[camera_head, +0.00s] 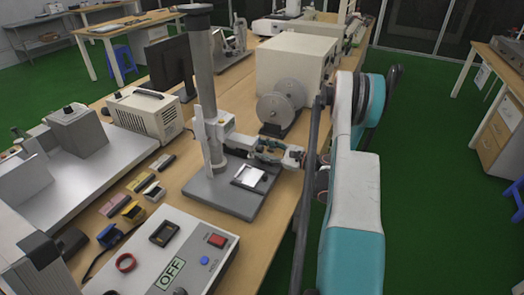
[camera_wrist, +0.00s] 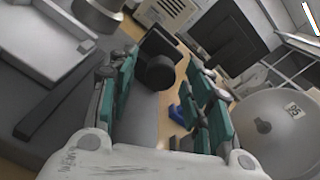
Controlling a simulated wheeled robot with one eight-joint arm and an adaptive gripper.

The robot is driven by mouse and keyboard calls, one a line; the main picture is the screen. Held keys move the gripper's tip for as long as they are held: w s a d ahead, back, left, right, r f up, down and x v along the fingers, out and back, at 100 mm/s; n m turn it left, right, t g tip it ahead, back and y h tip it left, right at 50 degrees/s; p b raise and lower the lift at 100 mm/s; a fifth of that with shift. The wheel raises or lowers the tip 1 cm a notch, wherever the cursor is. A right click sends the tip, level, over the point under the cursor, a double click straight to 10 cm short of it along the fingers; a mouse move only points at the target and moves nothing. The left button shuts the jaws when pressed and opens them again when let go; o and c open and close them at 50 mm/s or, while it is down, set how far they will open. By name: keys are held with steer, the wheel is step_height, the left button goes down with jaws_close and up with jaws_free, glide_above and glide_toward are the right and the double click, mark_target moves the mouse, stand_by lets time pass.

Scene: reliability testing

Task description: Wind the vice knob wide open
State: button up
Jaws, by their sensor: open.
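The dark vice knob (camera_wrist: 160,72), round and black, shows in the wrist view between the two teal-padded fingers of my gripper (camera_wrist: 161,66). The fingers are open, with a visible gap to the right finger; whether the left finger touches the knob I cannot tell. In the head view my gripper (camera_head: 262,147) reaches in from the right, beside the grey column (camera_head: 204,90) and above the grey base (camera_head: 225,190) of the test stand. The knob is too small and covered to make out there. The vice jaws cannot be told apart clearly.
A large grey disc (camera_head: 286,98) stands behind my gripper; it is close on the right in the wrist view (camera_wrist: 280,120). A white cabinet (camera_head: 290,65) is beyond it. A control box (camera_head: 170,255) and small blocks (camera_head: 130,212) lie on the bench front left.

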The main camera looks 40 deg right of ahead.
steer(key=v, duration=1.1)
steer(key=shift+f, duration=0.1)
